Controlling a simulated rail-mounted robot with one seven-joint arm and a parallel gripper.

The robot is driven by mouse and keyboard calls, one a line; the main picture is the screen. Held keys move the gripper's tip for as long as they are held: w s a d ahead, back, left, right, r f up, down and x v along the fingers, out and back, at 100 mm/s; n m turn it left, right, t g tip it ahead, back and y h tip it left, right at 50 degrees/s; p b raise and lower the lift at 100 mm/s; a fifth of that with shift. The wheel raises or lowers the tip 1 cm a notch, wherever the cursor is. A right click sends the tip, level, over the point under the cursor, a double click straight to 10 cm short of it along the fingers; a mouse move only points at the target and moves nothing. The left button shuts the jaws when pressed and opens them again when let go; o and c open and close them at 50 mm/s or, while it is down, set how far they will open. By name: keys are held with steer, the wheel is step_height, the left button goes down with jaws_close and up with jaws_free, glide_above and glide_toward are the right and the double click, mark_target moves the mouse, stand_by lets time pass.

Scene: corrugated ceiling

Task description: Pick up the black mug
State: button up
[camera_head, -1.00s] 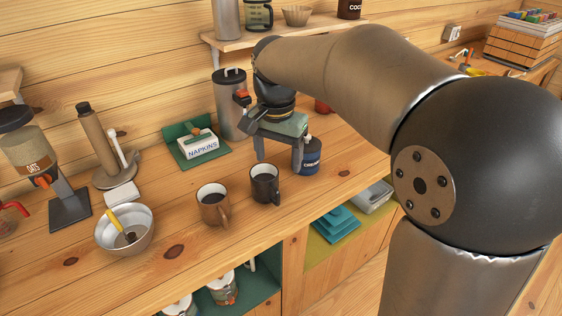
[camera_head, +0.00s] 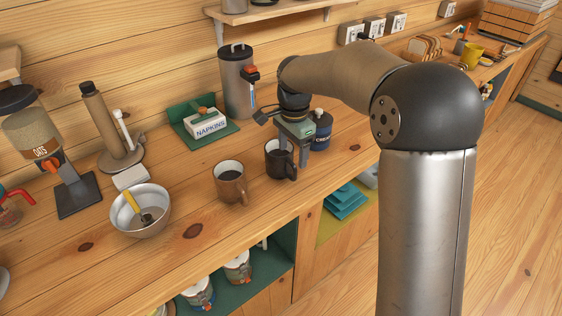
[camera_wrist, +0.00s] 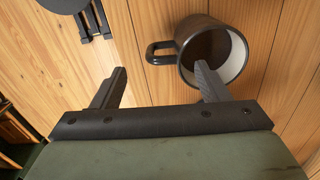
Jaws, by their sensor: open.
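The black mug (camera_head: 273,160) stands upright on the wooden counter, right of a brown mug (camera_head: 230,183). My gripper (camera_head: 294,161) points down at the black mug with its fingers apart and nothing held. In the wrist view, the black mug (camera_wrist: 240,72) sits at the upper right with its handle toward the left. The handle appears between the open fingers of my gripper (camera_wrist: 160,72). The right finger overlaps the mug's mouth; I cannot tell whether it is inside or above it. The gripper partly hides the mug in the head view.
A dark blue jar (camera_head: 321,132) stands close behind and right of my gripper. A napkin box (camera_head: 210,127) and a tall grey canister (camera_head: 236,90) are behind. A metal bowl (camera_head: 140,215) is left. The counter's front edge (camera_head: 300,208) is near the mugs.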

mark_target(291, 161)
steer(key=shift+w+a+f+p, duration=0.1)
steer(key=shift+f+p, duration=0.55)
steer(key=shift+f, duration=2.4)
steer(key=shift+r, duration=0.1)
steer(key=c, duration=1.5)
